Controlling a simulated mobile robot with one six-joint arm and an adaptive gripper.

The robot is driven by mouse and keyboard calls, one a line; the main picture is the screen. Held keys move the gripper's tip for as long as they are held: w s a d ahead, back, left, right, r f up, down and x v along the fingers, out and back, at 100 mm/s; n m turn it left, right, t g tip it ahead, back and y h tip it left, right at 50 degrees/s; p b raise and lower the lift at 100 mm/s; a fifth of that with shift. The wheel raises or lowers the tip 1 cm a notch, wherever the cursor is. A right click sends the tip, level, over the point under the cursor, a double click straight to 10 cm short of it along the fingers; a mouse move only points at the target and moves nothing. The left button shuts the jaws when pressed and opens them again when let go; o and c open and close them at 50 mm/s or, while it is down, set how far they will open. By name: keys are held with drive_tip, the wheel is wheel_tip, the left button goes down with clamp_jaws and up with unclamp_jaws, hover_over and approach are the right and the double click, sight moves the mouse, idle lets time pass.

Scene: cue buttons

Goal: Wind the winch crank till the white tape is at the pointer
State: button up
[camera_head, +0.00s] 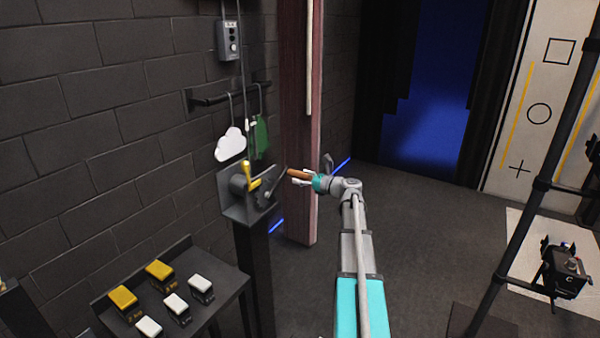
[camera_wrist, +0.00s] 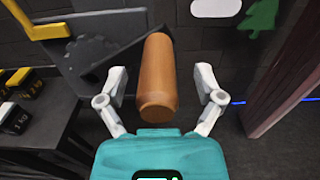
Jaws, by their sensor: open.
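The winch (camera_head: 245,195) sits on a dark post by the brick wall, with a yellow lever (camera_head: 250,174) on it. Its crank arm reaches right to an orange-brown wooden handle (camera_head: 299,174). In the wrist view the handle (camera_wrist: 158,80) stands between the two open fingers of my gripper (camera_wrist: 160,88), with a gap visible on each side. The yellow lever also shows at the upper left of the wrist view (camera_wrist: 38,28). A thin line runs up from the winch area; a small white mark (camera_head: 252,124) is near the hanging shapes, and I cannot tell whether it is the tape. I cannot make out the pointer.
A white cloud (camera_head: 230,145) and green tree shape (camera_head: 261,137) hang from a wall bar. A wooden post (camera_head: 296,120) rises behind the handle. Open floor (camera_head: 430,225) lies right.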

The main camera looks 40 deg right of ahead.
drive_tip(key=shift+s, duration=0.1)
drive_tip(key=v, duration=1)
idle(0.6)
idle(0.5)
drive_tip(key=a+f+n+g+p, duration=0.1)
drive_tip(key=a+f+n+g, duration=0.3)
drive_tip(key=a, duration=0.6)
drive_tip(key=a+f+n+g+p, duration=0.1)
drive_tip(key=a+f+n+g, duration=0.15)
drive_tip(key=a+n, duration=0.55)
drive_tip(key=a+f+n+g+p, duration=0.1)
drive_tip(key=a+f+n+g, duration=0.25)
drive_tip(key=a, duration=0.75)
drive_tip(key=s+a+f+n+g+h+p, duration=0.2)
drive_tip(key=s+a+n+g+h, duration=0.4)
drive_tip(key=s+a+n, duration=0.6)
drive_tip(key=shift+s+a+f+n+g+h, duration=0.35)
drive_tip(key=shift+a+f+n, duration=0.35)
drive_tip(key=shift+a+n, duration=1.45)
drive_tip(key=shift+c, duration=0.3)
